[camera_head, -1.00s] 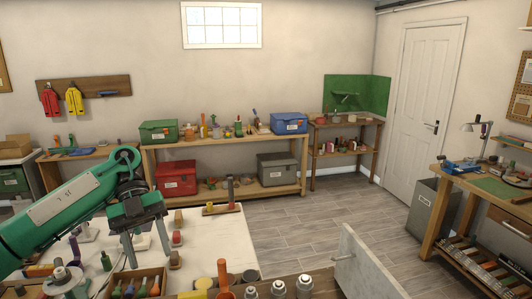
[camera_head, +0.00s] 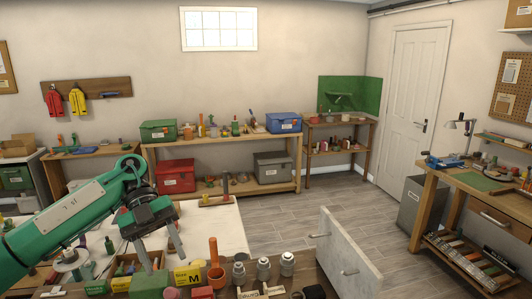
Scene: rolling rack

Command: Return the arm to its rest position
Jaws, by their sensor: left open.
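My left arm comes in from the left, green with a dark wrist. My left gripper (camera_head: 161,257) is open, with its two grey fingers apart and pointing down. It is over the near edge of the white-topped table (camera_head: 215,228), close to a yellow box marked M (camera_head: 188,275) and a green block (camera_head: 150,284). I see nothing held between the fingers, though the small items behind them make the fingertips hard to read. My right gripper is not in view.
Several grey-topped bottles (camera_head: 263,269) and an orange-handled tool (camera_head: 214,252) stand at the near edge. A pale upright panel with pegs (camera_head: 348,255) stands right of them. A workbench (camera_head: 430,205) is at the right. The floor (camera_head: 285,225) between is clear.

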